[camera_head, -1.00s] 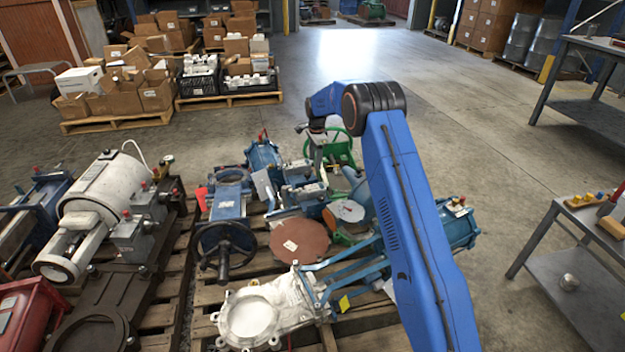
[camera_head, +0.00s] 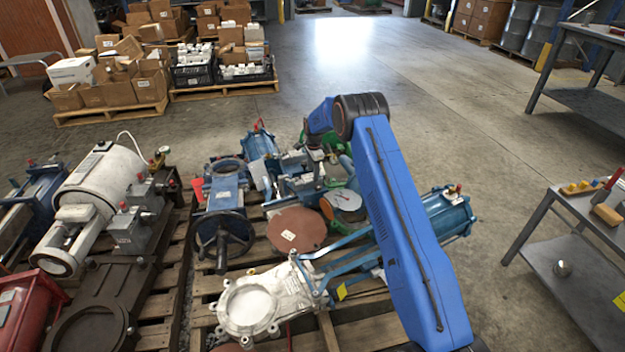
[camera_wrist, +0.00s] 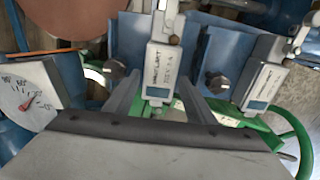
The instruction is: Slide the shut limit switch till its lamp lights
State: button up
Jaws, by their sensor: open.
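Two grey limit switch boxes show in the wrist view, one in the middle (camera_wrist: 160,70) and one to the right (camera_wrist: 262,78). Each has a printed label, a small dark window at its lower end and a metal lever at its upper end. I cannot read surely which is the shut one, and I see no lit lamp. My gripper (camera_wrist: 157,88) is open, with its two grey fingers on either side of the middle box's lower end. I cannot tell whether they touch it. In the head view grey boxes (camera_head: 306,186) show on the blue equipment, and the gripper's fingers are not discernible.
Dark knobs (camera_wrist: 115,68) and (camera_wrist: 218,83) sit beside the boxes. A dial gauge (camera_wrist: 32,98) is at the left, a green handwheel (camera_wrist: 290,125) at the lower right. A white flanged valve (camera_head: 250,305) lies on the pallet nearby.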

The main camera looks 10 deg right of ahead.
jog(key=shift+w+f, duration=0.2)
jog(key=shift+f, duration=2.15)
